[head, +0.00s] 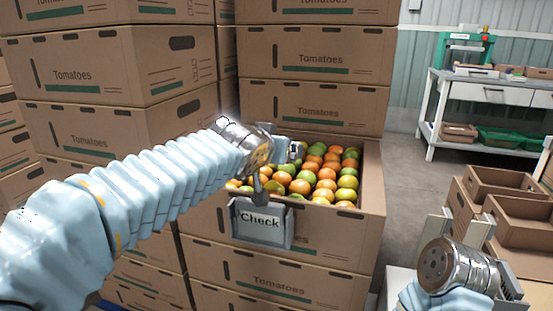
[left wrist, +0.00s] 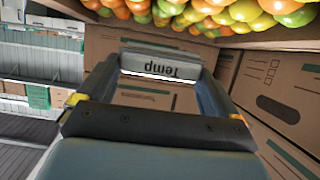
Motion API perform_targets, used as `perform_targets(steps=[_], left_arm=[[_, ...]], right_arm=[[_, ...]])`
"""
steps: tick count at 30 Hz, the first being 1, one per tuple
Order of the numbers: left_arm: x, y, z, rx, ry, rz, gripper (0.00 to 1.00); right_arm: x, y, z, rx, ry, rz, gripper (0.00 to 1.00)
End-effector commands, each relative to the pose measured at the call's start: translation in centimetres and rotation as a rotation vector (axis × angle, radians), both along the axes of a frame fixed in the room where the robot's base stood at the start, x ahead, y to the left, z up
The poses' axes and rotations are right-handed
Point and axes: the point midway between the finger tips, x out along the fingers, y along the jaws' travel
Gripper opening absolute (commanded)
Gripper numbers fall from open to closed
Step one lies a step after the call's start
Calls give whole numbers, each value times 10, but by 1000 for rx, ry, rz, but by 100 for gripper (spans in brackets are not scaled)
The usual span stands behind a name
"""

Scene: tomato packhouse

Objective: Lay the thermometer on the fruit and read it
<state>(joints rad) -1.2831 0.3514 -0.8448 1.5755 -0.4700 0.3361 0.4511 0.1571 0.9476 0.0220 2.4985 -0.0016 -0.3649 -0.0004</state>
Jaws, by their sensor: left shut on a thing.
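The fruit (head: 326,178) is red, orange and green tomatoes in an open carton (head: 372,187) on top of a stack in the head view. My left gripper (head: 291,151) is over the left part of this carton. In the left wrist view it is shut on a grey piece with an upside-down "Temp" label, the thermometer (left wrist: 160,68). Tomatoes (left wrist: 210,12) show along the top of that view, apart from the thermometer.
A grey "Check" holder (head: 262,224) hangs on the open carton's front. Tall stacks of closed tomato cartons (head: 95,65) stand left and behind. Empty brown crates (head: 512,220) are at the right. A white workbench (head: 500,92) stands at the back right, with clear floor before it.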

Motion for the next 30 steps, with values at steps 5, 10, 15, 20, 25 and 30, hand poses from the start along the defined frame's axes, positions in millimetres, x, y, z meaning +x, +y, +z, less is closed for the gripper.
perform_targets(steps=[5,10,15,20,25,30], left_arm=[[11,-1,-12,1,2,2,59],[14,-3,-41,2,1,-2,59],[14,-3,-47,-1,-2,-2,59],[14,-2,-47,-1,-2,-1,59],[14,-2,-49,-1,-1,-1,100],[14,-2,-48,0,0,-1,100]], right_arm=[[0,1,3,1,0,1,43],[0,0,-2,0,0,0,43],[0,0,-2,-1,-1,0,43],[0,-1,-2,-1,-1,0,43],[1,-2,-4,-2,-1,-3,43],[1,-1,-4,-2,-1,-3,43]])
